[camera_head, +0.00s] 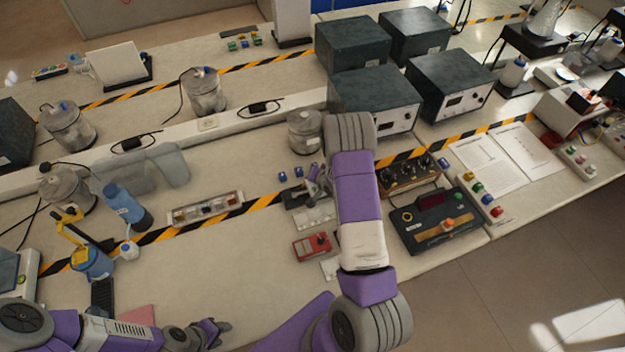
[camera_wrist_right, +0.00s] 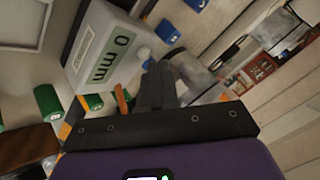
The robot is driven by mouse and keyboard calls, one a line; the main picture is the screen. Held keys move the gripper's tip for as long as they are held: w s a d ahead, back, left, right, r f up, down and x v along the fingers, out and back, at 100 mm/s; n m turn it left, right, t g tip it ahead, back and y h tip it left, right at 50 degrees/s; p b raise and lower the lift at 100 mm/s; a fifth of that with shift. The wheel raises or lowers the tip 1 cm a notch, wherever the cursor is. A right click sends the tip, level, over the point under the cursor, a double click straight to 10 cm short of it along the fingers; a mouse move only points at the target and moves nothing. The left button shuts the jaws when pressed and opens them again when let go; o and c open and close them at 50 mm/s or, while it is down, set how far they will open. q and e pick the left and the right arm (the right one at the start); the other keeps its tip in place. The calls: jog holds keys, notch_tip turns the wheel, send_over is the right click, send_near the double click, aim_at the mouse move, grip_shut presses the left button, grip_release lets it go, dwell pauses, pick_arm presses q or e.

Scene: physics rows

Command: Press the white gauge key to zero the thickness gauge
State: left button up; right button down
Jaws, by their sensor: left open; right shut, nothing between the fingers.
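The thickness gauge (camera_wrist_right: 92,50) is a pale grey box at the upper left of the right wrist view. Its display reads "0 mm". A round white key (camera_wrist_right: 143,53) sits at its right side. My right gripper (camera_wrist_right: 165,68) is shut and empty, its fingertips close beside the key; I cannot tell whether they touch it. In the head view the right gripper (camera_head: 316,178) is partly hidden by my right arm, above a small dark item. My left gripper (camera_head: 216,328) is open and empty over the bench at the lower left.
A red box (camera_head: 312,247) and a black control box (camera_head: 437,220) lie near the right arm. Blue pieces (camera_head: 283,176) lie beside the right gripper. The bench between the grippers is mostly clear.

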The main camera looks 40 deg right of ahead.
pick_arm(q)
jog(key=shift+r, duration=0.1)
pick_arm(e)
jog(key=shift+r, duration=0.25)
pick_arm(q)
jog(key=shift+r+p, duration=1.5)
jog(key=shift+p, duration=0.05)
pick_arm(e)
notch_tip(320, 180, up, 5)
jog(key=shift+f, duration=0.1)
